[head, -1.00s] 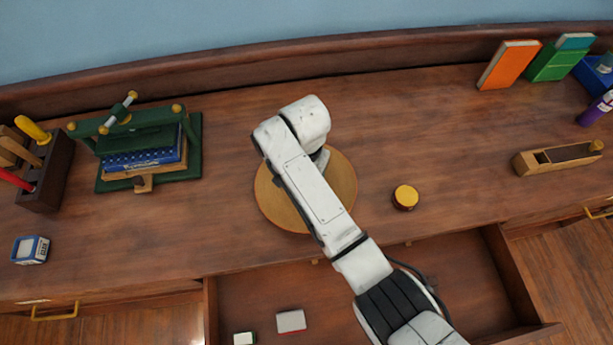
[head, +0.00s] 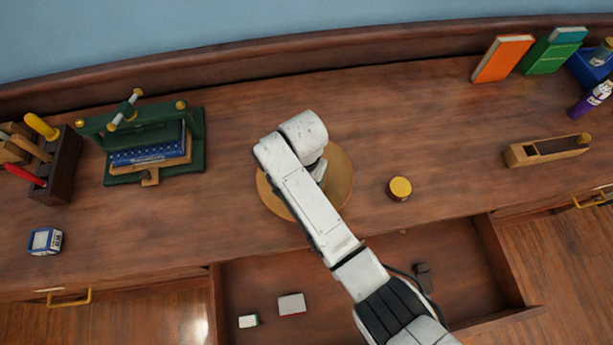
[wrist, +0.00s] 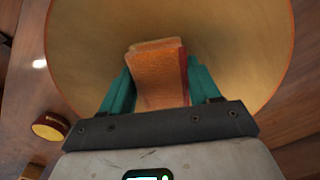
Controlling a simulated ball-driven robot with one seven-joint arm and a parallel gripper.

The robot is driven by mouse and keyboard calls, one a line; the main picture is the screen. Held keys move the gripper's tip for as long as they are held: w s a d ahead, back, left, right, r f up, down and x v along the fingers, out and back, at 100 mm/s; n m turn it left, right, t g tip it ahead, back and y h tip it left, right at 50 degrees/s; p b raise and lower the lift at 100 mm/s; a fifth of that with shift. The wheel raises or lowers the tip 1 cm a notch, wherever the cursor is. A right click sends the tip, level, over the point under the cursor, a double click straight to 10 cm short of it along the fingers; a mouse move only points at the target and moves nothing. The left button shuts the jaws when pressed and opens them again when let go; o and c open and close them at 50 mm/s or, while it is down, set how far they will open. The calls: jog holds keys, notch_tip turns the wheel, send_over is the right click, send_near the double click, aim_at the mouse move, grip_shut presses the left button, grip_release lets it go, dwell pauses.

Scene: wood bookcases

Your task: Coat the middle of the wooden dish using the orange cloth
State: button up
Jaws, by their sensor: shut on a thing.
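The wooden dish (head: 341,190) is round and pale, and lies on the desk top under my arm, which hides much of it in the head view. It fills most of the wrist view (wrist: 85,45). My gripper (wrist: 160,88) is shut on the orange cloth (wrist: 158,78), a folded pad with a dark red side, held between the teal fingers. The cloth is over the dish's inner area; I cannot tell whether it touches the surface. In the head view the gripper and cloth are hidden behind my arm.
A yellow-lidded tin (head: 399,188) stands right of the dish. A green press with books (head: 150,150) and a tool rack (head: 58,165) are at left. A wooden plane (head: 545,151) is at right. An open drawer (head: 440,265) holds small boxes at the front.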

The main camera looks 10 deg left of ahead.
jog(key=shift+w+a+f+b, duration=0.1)
jog(key=shift+w+a+b, duration=0.05)
jog(key=shift+w+b, duration=0.35)
jog(key=shift+w+a+f+b, duration=0.15)
jog(key=shift+w+b, duration=0.15)
jog(key=shift+w, duration=0.3)
jog(key=shift+w+a+r+b, duration=0.15)
jog(key=shift+w+b, duration=0.2)
jog(key=shift+w, duration=0.2)
jog(key=shift+p, duration=0.3)
jog(key=shift+s+d+r+p, duration=0.1)
jog(key=shift+s+p, duration=0.3)
jog(key=shift+p, duration=0.1)
jog(key=shift+s+d+r+p, duration=0.1)
jog(key=shift+s+p, duration=0.25)
jog(key=shift+p, duration=0.15)
jog(key=shift+s+d+p, duration=0.25)
jog(key=shift+s+p, duration=0.55)
jog(key=shift+p, duration=0.1)
jog(key=shift+s+f, duration=0.2)
